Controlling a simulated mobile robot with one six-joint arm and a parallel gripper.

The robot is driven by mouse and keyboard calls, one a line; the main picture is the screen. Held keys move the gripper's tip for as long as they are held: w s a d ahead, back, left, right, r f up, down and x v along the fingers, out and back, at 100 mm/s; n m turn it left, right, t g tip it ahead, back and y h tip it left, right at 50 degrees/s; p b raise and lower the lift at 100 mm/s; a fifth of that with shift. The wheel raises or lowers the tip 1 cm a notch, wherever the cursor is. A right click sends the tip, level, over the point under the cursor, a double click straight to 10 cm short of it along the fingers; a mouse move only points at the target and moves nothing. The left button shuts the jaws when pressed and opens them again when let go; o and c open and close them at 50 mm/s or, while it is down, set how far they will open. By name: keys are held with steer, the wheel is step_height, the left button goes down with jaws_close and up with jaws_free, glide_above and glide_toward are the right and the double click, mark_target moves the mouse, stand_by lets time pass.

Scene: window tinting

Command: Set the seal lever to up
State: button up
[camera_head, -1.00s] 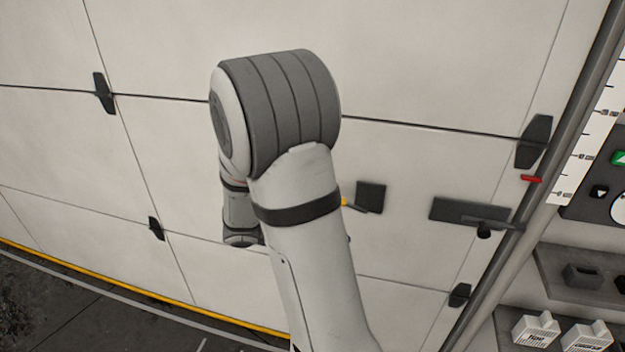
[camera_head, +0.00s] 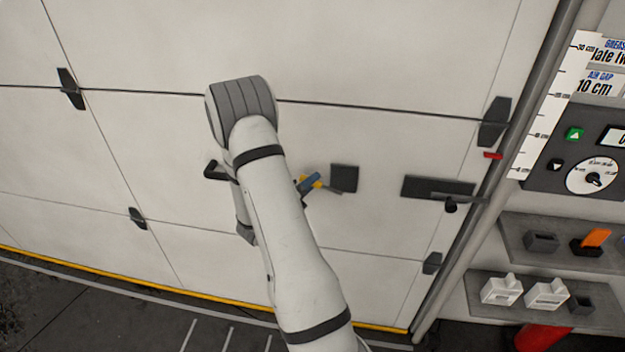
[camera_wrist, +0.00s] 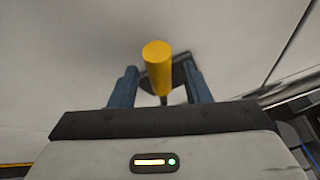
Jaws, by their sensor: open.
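A lever with a yellow handle (camera_head: 317,182) is mounted by a dark square plate (camera_head: 344,179) on the white panelled door. Its grey shaft runs from below the plate out to the left, close to level and slightly tilted. My gripper (camera_head: 309,183) is at the handle, partly behind my arm in the head view. In the wrist view the yellow handle (camera_wrist: 157,57) stands between the two blue fingers of my open gripper (camera_wrist: 160,82), its end towards the camera. Gaps show on both sides. The dark plate is partly hidden behind handle and fingers.
A dark latch plate (camera_head: 420,186) with a grey bar and black knob (camera_head: 450,205) sits further right. A red tab (camera_head: 493,155) is by the door post. A control panel (camera_head: 593,150) and shelves (camera_head: 520,240) with small blocks stand at far right.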

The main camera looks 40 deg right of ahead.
steer(key=shift+w+d, duration=0.15)
steer(key=shift+d, duration=0.6)
jaws_close()
steer(key=shift+a, duration=0.1)
